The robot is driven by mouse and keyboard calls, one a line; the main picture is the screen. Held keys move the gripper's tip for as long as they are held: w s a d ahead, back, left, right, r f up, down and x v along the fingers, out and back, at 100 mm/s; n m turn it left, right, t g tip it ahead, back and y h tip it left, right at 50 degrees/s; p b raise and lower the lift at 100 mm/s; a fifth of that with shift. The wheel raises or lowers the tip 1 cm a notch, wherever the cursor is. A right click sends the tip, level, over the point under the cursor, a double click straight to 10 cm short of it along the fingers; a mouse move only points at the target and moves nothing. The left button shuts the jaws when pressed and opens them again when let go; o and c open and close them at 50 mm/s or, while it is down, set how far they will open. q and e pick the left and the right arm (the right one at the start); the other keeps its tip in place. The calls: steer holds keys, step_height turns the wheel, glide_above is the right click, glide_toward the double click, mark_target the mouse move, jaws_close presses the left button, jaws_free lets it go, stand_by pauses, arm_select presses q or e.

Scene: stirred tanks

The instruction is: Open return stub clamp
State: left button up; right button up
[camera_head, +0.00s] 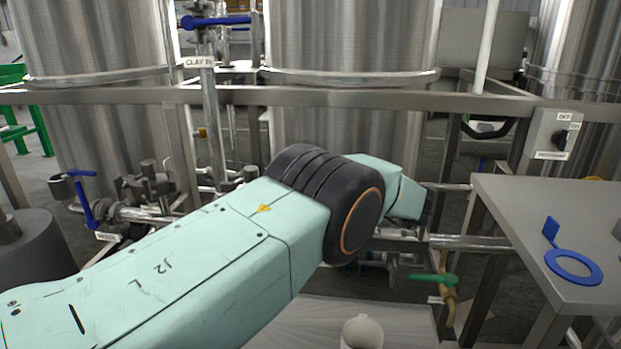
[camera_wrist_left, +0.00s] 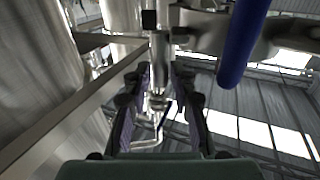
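My left arm crosses the head view from the lower left, and its wrist hides most of what lies behind it. In the left wrist view my left gripper (camera_wrist_left: 160,104) is open, its two dark fingers apart. A metal pipe with a fitting (camera_wrist_left: 157,101) shows in the gap between the fingers; I cannot tell whether either finger touches it. I cannot tell for sure which fitting is the return stub clamp. A blue handle (camera_wrist_left: 243,42) hangs close at the upper right of the left wrist view. My right gripper is not in view.
Large steel tanks (camera_head: 352,38) stand behind a horizontal frame rail (camera_head: 330,99). A green-handled valve (camera_head: 437,279) sits on low pipework. At right, a grey table (camera_head: 566,203) carries a blue ring with a tab (camera_head: 573,266). A white cylinder (camera_head: 362,333) stands at bottom centre.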

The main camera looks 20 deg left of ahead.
arm_select(q)
steer(key=shift+o, duration=0.6)
steer(key=shift+a, duration=0.3)
steer(key=shift+d+r, duration=0.1)
step_height(320, 180, up, 10)
steer(key=shift+f, duration=0.15)
steer(key=shift+s+f, duration=0.1)
